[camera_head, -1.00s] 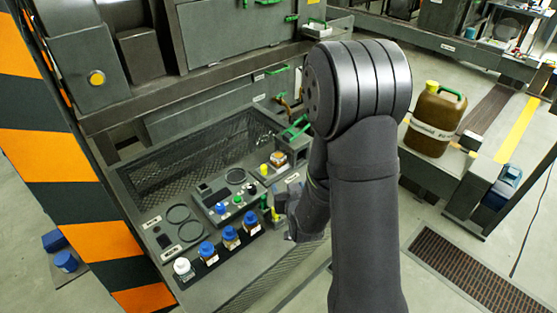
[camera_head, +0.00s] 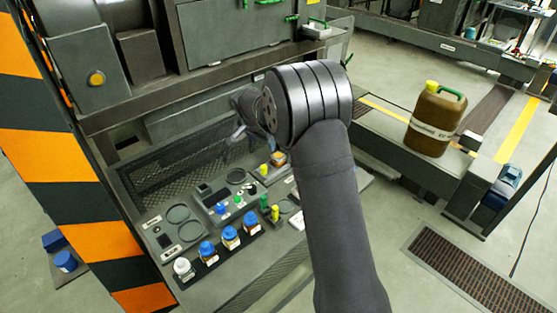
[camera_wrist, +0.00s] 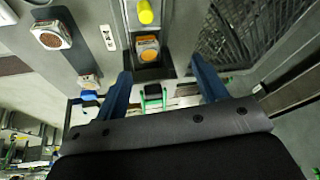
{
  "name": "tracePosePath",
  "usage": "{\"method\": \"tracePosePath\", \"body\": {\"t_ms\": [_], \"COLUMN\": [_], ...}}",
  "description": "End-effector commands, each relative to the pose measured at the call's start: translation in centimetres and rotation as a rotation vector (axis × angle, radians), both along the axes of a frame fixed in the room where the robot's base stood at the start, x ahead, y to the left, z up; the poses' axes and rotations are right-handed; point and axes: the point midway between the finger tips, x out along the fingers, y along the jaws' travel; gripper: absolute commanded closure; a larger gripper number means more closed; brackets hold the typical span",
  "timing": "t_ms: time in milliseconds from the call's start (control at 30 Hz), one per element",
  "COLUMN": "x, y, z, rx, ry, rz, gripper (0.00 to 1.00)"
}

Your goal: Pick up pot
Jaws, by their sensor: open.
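My gripper (camera_wrist: 161,68) is open in the wrist view, with one blue finger on each side. A small jar with an orange label or top (camera_wrist: 147,49) shows just beyond and between the fingertips, in a dark slot, apart from them. It may be the pot; no label confirms this. In the head view a small orange-topped jar (camera_head: 279,158) stands at the back of the bench panel. There my arm hides most of the gripper. Several other small jars, with blue lids (camera_head: 207,250) or a white lid (camera_head: 183,267), stand in a row at the panel's front.
A yellow-capped item (camera_wrist: 145,12) is beside the jar. A green handle-like part (camera_wrist: 153,95) shows between the fingers. A mesh guard (camera_head: 160,180) stands behind the panel. A brown canister (camera_head: 435,120) stands on a grey platform at the right.

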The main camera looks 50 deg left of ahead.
Motion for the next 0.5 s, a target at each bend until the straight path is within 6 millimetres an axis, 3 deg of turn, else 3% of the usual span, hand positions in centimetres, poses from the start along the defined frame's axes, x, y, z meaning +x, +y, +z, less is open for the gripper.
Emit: {"method": "tracePosePath", "body": {"t_ms": [100, 267, 367, 500], "x": [0.4, 0.7, 0.9, 1.8], "y": [0.3, 0.2, 0.1, 0.0], "z": [2.2, 4.0, 3.8, 1.6], "rx": [-0.049, -0.085, -0.094, -0.098], "ry": [-0.008, -0.017, -0.019, -0.018], "rz": [-0.112, -0.203, -0.222, -0.226], "gripper": [0.35, 0.35, 0.35, 0.35]}}
